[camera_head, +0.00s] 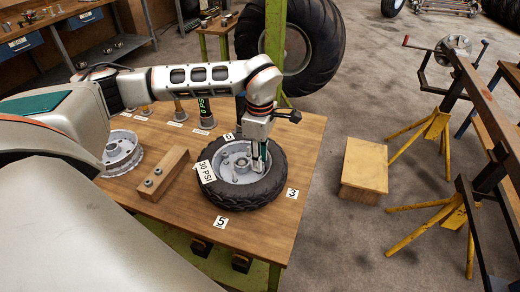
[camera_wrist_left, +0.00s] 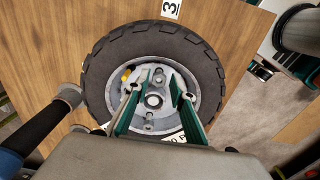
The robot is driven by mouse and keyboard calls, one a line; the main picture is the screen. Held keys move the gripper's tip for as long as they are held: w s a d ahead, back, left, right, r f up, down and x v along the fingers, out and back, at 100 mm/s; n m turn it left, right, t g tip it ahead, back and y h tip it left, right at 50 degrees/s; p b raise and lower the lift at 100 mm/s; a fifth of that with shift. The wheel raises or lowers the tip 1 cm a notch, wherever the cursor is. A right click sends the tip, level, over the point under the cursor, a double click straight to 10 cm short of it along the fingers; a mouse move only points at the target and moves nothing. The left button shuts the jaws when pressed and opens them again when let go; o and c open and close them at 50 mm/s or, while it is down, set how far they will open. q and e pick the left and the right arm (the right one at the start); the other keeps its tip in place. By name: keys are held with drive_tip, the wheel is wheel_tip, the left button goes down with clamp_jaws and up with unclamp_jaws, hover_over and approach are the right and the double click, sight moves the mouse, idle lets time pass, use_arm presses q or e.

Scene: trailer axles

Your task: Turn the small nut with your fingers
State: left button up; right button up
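A wheel with a black tire (camera_head: 262,188) and a grey rim (camera_head: 228,172) lies flat on the wooden table, with a "30 PSI" tag on it. My left gripper (camera_head: 259,164) points down over the right part of its rim. In the left wrist view the two teal fingers of my left gripper (camera_wrist_left: 160,82) are apart. A small nut or stud end (camera_wrist_left: 158,76) shows between the fingertips; I cannot tell whether they touch it. Another stud (camera_wrist_left: 149,121) and a yellow piece (camera_wrist_left: 127,74) show on the rim.
A wooden block (camera_head: 163,168) with two nuts and a bare grey rim (camera_head: 121,152) sit left of the wheel. Number cards, including "5" (camera_head: 221,222) and "3" (camera_head: 292,193), lie on the table (camera_head: 180,220). A big tire (camera_head: 318,45) stands behind; yellow stands (camera_head: 435,128) are right.

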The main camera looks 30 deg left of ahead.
use_arm(q)
drive_tip(key=shift+w+f, duration=0.1)
drive_tip(key=shift+f, duration=0.1)
drive_tip(key=shift+c, duration=0.5)
clamp_jaws()
drive_tip(key=c, duration=0.5)
unclamp_jaws()
drive_tip(key=shift+c, duration=0.2)
clamp_jaws()
